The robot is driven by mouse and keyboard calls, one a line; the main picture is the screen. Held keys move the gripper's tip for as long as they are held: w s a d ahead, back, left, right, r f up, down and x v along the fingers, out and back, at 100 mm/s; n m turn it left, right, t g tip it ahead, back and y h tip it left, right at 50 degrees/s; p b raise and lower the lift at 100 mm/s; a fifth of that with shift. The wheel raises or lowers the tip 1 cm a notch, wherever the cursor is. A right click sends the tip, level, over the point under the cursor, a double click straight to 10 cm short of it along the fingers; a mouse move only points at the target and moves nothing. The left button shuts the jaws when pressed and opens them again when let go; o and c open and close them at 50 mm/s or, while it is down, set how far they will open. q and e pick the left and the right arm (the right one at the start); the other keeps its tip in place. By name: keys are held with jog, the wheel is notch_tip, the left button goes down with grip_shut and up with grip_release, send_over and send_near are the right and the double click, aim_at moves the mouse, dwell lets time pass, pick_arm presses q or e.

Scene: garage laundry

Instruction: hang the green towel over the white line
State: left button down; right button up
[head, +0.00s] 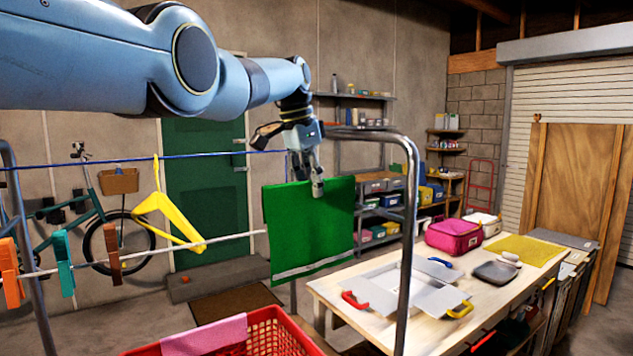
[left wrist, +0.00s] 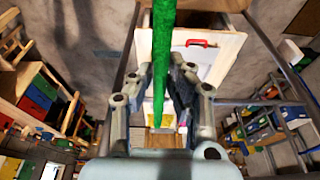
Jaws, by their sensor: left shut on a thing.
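The green towel (head: 300,228) hangs flat in the head view, with a pale band near its bottom edge. My left gripper (head: 317,190) is shut on its upper edge, and the arm reaches in from the upper left. In the left wrist view the towel (left wrist: 162,60) shows edge-on between the fingers. The white line (head: 205,242) runs from the left to the towel's left edge and is hidden behind the towel from there. I cannot tell whether towel and line touch. My right gripper is not in view.
A blue line (head: 110,160) runs above the white one. A yellow hanger (head: 168,216) and several clothespins (head: 65,263) hang at the left. A metal rack post (head: 408,240) stands right of the towel. A red basket (head: 285,335) with pink cloth is below, beside a cluttered table (head: 390,335).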

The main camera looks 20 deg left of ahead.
aim_at(313, 219)
pick_arm(q)
jog(key=shift+s+a+b+x, duration=0.1)
jog(key=shift+s+b+x, duration=0.05)
jog(key=shift+x, duration=0.6)
jog(key=shift+s+a+b+x, duration=0.1)
jog(key=shift+s+b+x, duration=0.05)
jog(key=shift+x, duration=0.6)
jog(key=shift+s+a+b+x, duration=0.1)
jog(key=shift+s+b+x, duration=0.05)
jog(key=shift+x, duration=0.65)
jog(key=shift+b+x, duration=0.45)
jog(key=shift+x, duration=0.6)
jog(key=shift+s+a+f, duration=0.15)
jog(key=shift+f, duration=0.25)
